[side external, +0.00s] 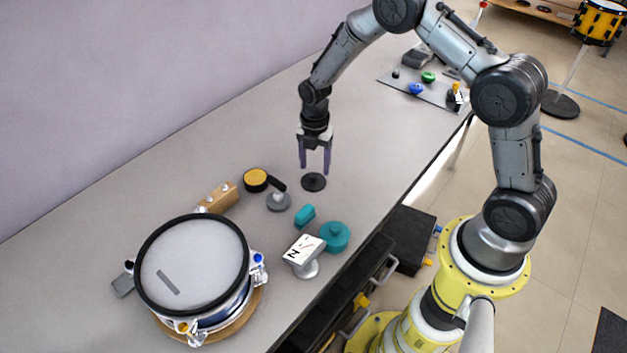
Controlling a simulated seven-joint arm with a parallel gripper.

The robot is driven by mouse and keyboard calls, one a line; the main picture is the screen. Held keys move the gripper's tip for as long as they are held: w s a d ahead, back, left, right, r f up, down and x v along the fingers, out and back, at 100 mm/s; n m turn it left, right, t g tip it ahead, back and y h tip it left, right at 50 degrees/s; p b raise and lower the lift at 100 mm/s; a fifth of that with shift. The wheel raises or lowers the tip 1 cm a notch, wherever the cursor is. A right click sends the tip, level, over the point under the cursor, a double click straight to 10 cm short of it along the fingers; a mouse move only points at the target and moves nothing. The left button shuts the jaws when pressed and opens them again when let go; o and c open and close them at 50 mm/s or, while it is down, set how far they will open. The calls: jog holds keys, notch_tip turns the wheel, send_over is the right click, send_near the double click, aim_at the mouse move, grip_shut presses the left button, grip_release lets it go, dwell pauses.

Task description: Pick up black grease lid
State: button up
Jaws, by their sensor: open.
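The black grease lid looks to be the flat black disc (313,182) lying on the grey table, right of the grey round piece. My gripper (314,170) points straight down just above the black disc. Its two purple fingers are apart with nothing between them. The fingertips appear a little above the disc; whether they touch the table is hard to tell from this view.
Left of the disc are a grey round piece (278,202) and a yellow-topped black-handled tool (256,180). Nearer are a teal block (304,216), a teal round container (335,237), a marked white stand (304,250) and a drum (192,268).

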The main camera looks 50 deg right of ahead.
aim_at(314, 175)
jog(key=f, duration=0.4)
jog(key=shift+w+d, duration=0.1)
jog(key=shift+w, duration=0.15)
jog(key=shift+c, duration=0.3)
grip_shut()
